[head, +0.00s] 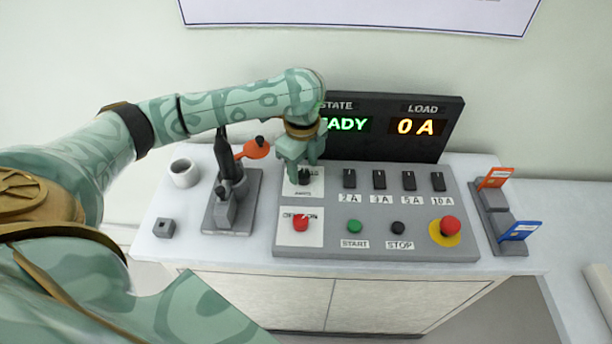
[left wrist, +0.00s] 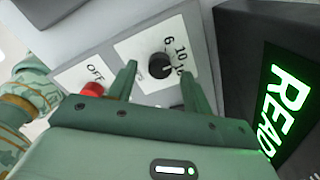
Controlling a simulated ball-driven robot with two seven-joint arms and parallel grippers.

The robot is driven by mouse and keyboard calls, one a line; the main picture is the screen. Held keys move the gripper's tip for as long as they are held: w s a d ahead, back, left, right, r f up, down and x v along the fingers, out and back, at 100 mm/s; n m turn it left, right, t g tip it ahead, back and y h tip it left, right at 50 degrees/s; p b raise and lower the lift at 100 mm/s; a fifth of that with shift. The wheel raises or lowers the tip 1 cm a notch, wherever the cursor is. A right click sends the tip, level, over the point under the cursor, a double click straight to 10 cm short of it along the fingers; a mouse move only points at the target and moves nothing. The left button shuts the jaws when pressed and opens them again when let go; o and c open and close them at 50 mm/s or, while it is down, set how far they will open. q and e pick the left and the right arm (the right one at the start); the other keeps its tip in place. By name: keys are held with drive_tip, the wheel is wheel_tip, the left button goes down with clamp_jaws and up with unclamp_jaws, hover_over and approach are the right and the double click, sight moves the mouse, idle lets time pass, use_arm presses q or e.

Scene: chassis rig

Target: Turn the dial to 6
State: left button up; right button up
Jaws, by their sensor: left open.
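The dial is a black round knob (left wrist: 160,66) on a white plate (left wrist: 130,49) marked 6, 10 and a partly hidden 16. In the head view the dial (head: 304,179) sits at the upper left of the grey control panel (head: 375,243), mostly covered by my gripper. My left gripper (head: 302,172) is above the dial, pointing down. In the left wrist view its two fingers (left wrist: 158,78) are open, one to each side of the knob. I cannot tell whether they touch it. My right gripper is not in view.
Below the dial is a red knob (head: 300,223). Black switches (head: 379,180) labelled 2A to 10A, a green start button (head: 354,228), a black stop button (head: 398,228) and a red emergency button (head: 449,226) lie to the right. A display (head: 440,143) reads 0 A. A lever device (head: 232,200) stands left.

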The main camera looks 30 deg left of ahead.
use_arm(q)
wheel_tip(320, 180, down, 2)
drive_tip(key=shift+f+b, duration=0.1)
drive_tip(key=shift+b, duration=0.2)
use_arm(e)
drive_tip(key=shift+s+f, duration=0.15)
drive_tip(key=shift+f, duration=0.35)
